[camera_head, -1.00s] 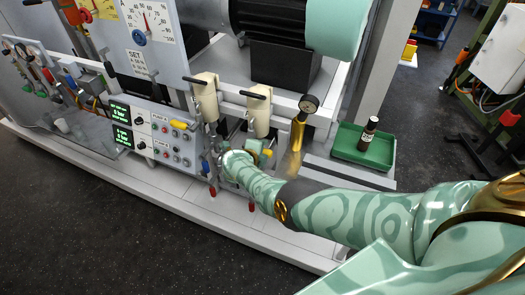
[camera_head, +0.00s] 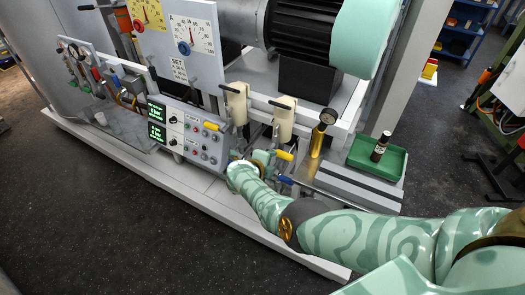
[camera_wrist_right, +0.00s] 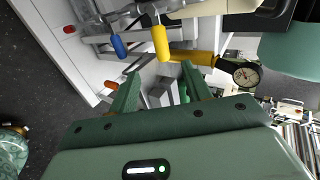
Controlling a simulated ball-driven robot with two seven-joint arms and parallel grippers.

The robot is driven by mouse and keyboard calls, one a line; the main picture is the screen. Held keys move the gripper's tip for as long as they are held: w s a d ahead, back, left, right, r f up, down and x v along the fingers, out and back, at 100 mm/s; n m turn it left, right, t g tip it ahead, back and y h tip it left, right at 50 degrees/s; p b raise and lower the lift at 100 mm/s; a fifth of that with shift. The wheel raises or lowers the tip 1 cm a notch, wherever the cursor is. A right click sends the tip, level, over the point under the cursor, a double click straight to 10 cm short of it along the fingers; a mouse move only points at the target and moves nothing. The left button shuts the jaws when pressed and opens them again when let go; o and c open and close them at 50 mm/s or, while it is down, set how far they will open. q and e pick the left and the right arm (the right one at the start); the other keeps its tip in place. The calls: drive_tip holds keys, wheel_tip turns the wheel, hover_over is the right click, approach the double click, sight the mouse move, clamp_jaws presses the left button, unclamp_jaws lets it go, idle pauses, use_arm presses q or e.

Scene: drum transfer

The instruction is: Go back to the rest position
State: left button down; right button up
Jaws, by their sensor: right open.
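My right gripper (camera_head: 266,163) is in front of the machine's lower valves in the head view, with its fingers small and partly hidden by my wrist. In the right wrist view its two green fingers (camera_wrist_right: 160,88) are spread apart with nothing held between them. A yellow valve handle (camera_wrist_right: 160,43) and a blue valve handle (camera_wrist_right: 118,46) lie beyond the fingertips, apart from them. In the head view the yellow handle (camera_head: 284,155) and the blue handle (camera_head: 285,180) are just right of the gripper. My left gripper is not in view.
A brass gauge (camera_head: 318,137) stands right of the valves. A green tray (camera_head: 364,160) holds a dark bottle (camera_head: 381,146). The control panel (camera_head: 186,138) is to the left. A pale base ledge (camera_head: 150,165) runs along the front, and dark floor (camera_head: 120,220) lies clear before it.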

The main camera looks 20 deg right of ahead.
drive_tip(key=w+a+r+n+t+y, duration=0.2)
drive_tip(key=w+a+r+n+t, duration=0.2)
drive_tip(key=w+n+t, duration=0.25)
drive_tip(key=s+a+f+n+g+y+b, duration=0.1)
drive_tip(key=s+f+n+y+b, duration=0.15)
drive_tip(key=s+f+n, duration=0.5)
drive_tip(key=s+a+f+n+g+y+b, duration=0.1)
drive_tip(key=s+a+f+n+y+b, duration=0.2)
drive_tip(key=f, duration=0.7)
drive_tip(key=s+f+n+g+y+b, duration=0.1)
drive_tip(key=s+f+n+g+y, duration=0.1)
drive_tip(key=s+f+n, duration=0.6)
drive_tip(key=s+d+f+n+g+b, duration=0.2)
drive_tip(key=s+f+n+g+b, duration=0.1)
drive_tip(key=s+f, duration=0.75)
drive_tip(key=s+d+f+n+g+b, duration=0.25)
drive_tip(key=s+f, duration=0.45)
drive_tip(key=s, duration=0.6)
drive_tip(key=s+d+f+n+g+b, duration=0.1)
drive_tip(key=s+f, duration=0.1)
drive_tip(key=s, duration=0.7)
drive_tip(key=s+d+f+g+b, duration=0.1)
drive_tip(key=s+f+g, duration=0.1)
drive_tip(key=s, duration=0.8)
drive_tip(key=shift+s+d+f+n+b, duration=0.2)
drive_tip(key=shift+s+f+n+b, duration=0.15)
drive_tip(key=shift+f, duration=0.35)
drive_tip(key=shift+h, duration=0.25)
